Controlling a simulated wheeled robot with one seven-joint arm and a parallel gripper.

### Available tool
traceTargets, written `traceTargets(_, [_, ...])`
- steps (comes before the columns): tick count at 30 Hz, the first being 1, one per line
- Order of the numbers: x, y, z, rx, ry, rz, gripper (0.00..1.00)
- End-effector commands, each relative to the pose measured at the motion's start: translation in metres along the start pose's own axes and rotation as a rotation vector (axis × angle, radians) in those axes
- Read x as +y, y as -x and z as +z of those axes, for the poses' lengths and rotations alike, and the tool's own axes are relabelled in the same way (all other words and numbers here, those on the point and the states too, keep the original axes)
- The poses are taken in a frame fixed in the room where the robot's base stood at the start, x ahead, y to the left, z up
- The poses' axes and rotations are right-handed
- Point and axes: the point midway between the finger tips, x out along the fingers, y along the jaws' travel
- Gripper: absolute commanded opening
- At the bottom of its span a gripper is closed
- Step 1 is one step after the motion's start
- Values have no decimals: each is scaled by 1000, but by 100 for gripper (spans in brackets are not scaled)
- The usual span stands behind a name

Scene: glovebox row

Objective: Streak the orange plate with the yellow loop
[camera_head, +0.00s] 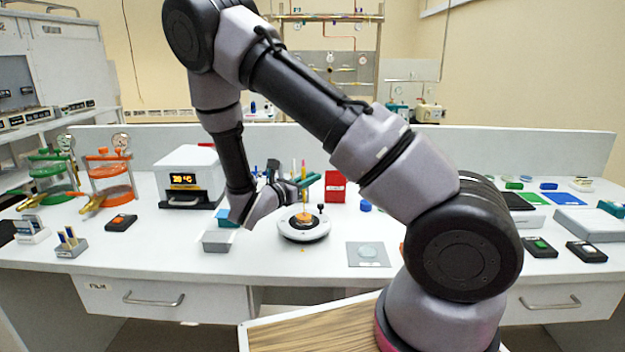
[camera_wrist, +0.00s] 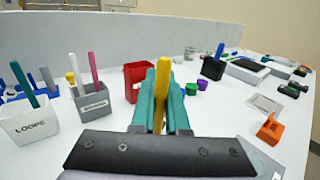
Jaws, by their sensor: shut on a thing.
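My gripper (camera_head: 303,181) has teal fingers and is shut on the yellow loop (camera_wrist: 161,88), an upright yellow stick that rises between the fingers in the wrist view. In the head view the loop (camera_head: 303,168) stands over the orange plate (camera_head: 302,218). The plate sits on a round white turntable (camera_head: 303,232) with a dark top. The loop's lower tip is close to the plate; I cannot tell whether it touches. In the wrist view my gripper body hides the plate and the turntable.
A white cup marked LOOPS (camera_wrist: 28,122) and a grey cup (camera_wrist: 93,109) stand left in the wrist view. A red box (camera_head: 335,187) stands behind the turntable. A grey tray (camera_head: 217,241) is left of it, a clear dish (camera_head: 368,251) on a grey mat right.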

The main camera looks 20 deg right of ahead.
Motion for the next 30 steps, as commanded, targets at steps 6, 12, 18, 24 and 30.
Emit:
traceTargets(6, [0, 0, 0, 0, 0, 0, 0])
traceTargets(12, [1, 1, 0, 0, -1, 0, 0])
traceTargets(18, [5, 4, 0, -1, -2, 0, 0])
traceTargets(24, [7, 5, 0, 0, -1, -1, 0])
traceTargets(30, [7, 5, 0, 0, 0, 0, 0])
